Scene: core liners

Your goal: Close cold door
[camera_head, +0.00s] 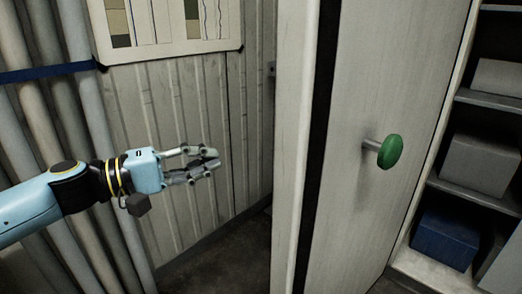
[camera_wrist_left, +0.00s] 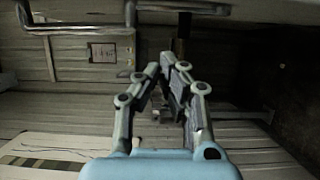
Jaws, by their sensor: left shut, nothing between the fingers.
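The cold door (camera_head: 350,150) is a pale panel standing ajar in the middle of the head view, with a dark seal strip along its near edge. A round green knob (camera_head: 390,151) on a short metal stem sticks out of its right-hand face. My left gripper (camera_head: 214,160) is shut and empty, left of the door and apart from it, in front of the ribbed wall. It also shows in the left wrist view (camera_wrist_left: 160,72), with its fingertips close together. My right gripper is not in view.
A shelf unit (camera_head: 470,98) with grey boxes (camera_head: 480,163) and a blue bin (camera_head: 444,238) stands right of the door. Upright pale pipes (camera_head: 85,130) with a blue strap are at left. A chart board (camera_head: 170,25) hangs on the wall. Dark floor (camera_head: 235,255) shows left of the door.

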